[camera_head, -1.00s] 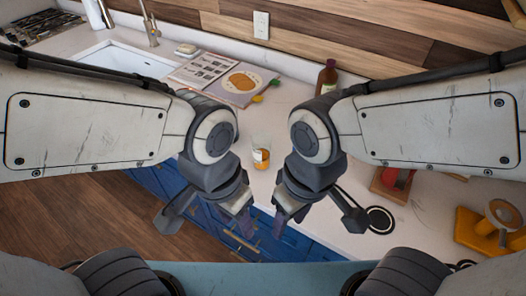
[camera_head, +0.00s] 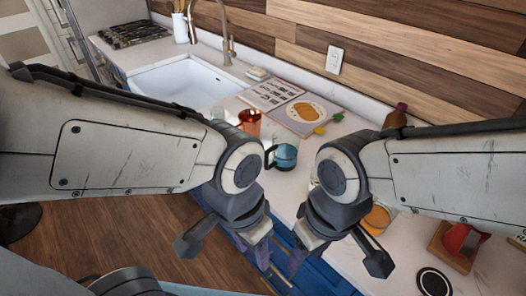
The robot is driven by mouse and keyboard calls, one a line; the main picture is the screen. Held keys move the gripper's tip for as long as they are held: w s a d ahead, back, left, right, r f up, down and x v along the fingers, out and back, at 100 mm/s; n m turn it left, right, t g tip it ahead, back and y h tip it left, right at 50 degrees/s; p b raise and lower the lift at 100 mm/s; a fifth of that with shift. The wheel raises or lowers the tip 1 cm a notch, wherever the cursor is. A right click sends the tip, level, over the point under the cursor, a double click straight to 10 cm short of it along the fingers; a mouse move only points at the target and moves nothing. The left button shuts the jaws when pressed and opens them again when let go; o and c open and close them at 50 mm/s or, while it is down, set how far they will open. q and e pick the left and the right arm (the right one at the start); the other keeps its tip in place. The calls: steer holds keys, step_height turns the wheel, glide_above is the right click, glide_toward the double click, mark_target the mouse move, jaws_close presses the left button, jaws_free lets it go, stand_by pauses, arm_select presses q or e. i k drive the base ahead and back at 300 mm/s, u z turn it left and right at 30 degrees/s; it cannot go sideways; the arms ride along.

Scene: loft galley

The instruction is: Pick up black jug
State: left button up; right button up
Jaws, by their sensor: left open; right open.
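A small jug (camera_head: 285,155) with a blue-teal body and a black handle on its left stands upright on the white counter, in the middle of the head view. I see no all-black jug. My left gripper (camera_head: 259,256) is open and empty, hanging in front of and below the jug in the picture, apart from it. My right gripper (camera_head: 299,258) is open and empty beside it, also apart from the jug. Both grippers point down near the counter's front edge, over the blue cabinets.
A copper cup (camera_head: 250,122) stands behind-left of the jug. A cookbook (camera_head: 303,115) lies behind it. The sink (camera_head: 185,82) and tap (camera_head: 225,40) are left. An orange-filled container (camera_head: 377,218), a red item (camera_head: 459,240) and a brown bottle (camera_head: 396,115) are right.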

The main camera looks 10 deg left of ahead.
mark_target(286, 141)
steer(key=u, duration=1.55)
steer(key=i, duration=0.55)
steer(key=z, duration=2.75)
